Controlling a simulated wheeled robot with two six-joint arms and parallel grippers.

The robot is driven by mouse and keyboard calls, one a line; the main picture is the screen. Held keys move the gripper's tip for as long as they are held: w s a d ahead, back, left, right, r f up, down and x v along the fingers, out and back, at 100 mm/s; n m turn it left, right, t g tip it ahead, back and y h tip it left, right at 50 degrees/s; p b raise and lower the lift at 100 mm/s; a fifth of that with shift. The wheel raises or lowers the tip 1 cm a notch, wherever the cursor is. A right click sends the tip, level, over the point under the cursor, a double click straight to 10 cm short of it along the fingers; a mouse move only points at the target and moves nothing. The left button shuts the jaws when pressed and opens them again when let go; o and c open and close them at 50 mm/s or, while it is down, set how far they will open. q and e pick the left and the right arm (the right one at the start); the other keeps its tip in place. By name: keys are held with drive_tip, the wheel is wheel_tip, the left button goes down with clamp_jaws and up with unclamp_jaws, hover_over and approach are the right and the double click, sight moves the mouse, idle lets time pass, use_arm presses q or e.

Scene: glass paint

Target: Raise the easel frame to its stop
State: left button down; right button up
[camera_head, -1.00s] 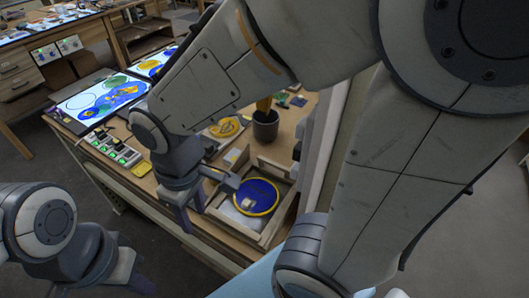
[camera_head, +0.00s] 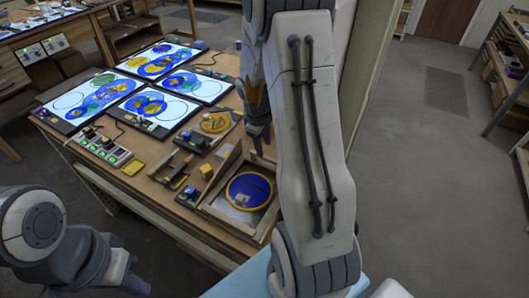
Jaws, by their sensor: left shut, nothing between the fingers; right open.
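A wooden frame (camera_head: 212,201) lies low at the front of the bench, around a round blue disc (camera_head: 249,191) with a yellow rim. It looks flat rather than raised; its right side is partly hidden by my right arm. My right gripper (camera_head: 259,140) hangs over the bench just behind the frame, apart from it. Its fingers are open and empty, seen small and partly edge-on. My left gripper (camera_head: 134,286) is low at the bottom left, off the bench front, shut and empty, with its tip near the picture's lower edge.
Lit panels with coloured circles (camera_head: 160,105) cover the back left of the bench. Small dark tools (camera_head: 180,168) lie left of the frame. Open floor (camera_head: 430,190) is at right.

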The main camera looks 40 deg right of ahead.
sight(265, 157)
drive_tip(key=f, duration=0.4)
drive_tip(key=shift+w+d+f, duration=0.2)
drive_tip(key=shift+d+f, duration=0.2)
clamp_jaws()
idle(1.1)
